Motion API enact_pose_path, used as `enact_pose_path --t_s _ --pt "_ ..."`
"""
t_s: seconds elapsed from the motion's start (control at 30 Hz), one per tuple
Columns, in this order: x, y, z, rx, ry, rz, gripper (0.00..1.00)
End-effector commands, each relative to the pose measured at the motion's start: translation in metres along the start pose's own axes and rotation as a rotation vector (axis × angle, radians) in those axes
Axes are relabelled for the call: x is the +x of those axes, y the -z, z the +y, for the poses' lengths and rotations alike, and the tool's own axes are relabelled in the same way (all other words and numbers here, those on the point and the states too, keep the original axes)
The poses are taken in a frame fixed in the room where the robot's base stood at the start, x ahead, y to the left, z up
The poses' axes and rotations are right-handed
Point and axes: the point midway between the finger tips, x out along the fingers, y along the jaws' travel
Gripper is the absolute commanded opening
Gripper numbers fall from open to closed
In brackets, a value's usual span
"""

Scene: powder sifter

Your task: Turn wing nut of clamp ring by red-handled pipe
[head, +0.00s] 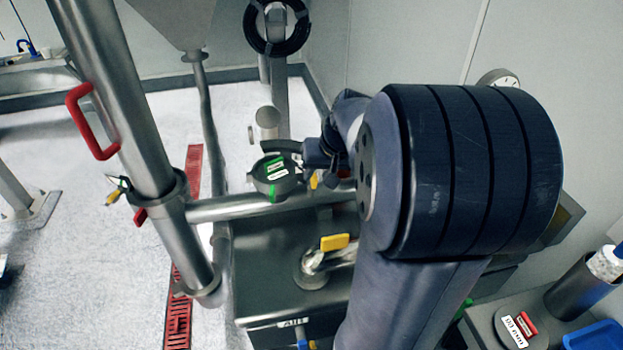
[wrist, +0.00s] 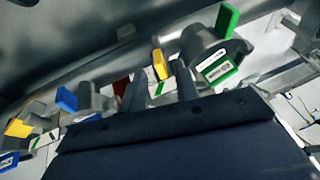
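The red-handled pipe (head: 122,105) slants down the left of the head view, with a red handle (head: 82,122) on its side. A small clamp fitting (head: 118,186) with a light tip sits at its collar. A grey clamp with a green label (head: 273,176) is on the horizontal pipe joined to it. My gripper (head: 290,150) is beside that clamp, its fingertips partly hidden. In the wrist view, my gripper's two fingers (wrist: 160,90) stand apart. A yellow wing nut (wrist: 160,64) shows between and beyond them; contact cannot be told. A green wing nut (wrist: 228,19) is to the right.
A yellow-handled clamp (head: 334,242) sits lower on the machine. Blue (wrist: 67,99) and yellow (wrist: 18,128) wing nuts are at left in the wrist view. A red floor grate (head: 180,310) lies below. The white floor at left is mostly clear.

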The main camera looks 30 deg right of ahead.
Motion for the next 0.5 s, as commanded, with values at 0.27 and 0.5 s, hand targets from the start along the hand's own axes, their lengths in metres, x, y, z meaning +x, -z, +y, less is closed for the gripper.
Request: enact_pose_path --t_s 0.27,0.5 --pt "0.043 0.0 -0.001 0.001 0.001 -0.003 0.3" --pt "0.053 0.0 -0.001 -0.001 0.0 0.0 0.3"
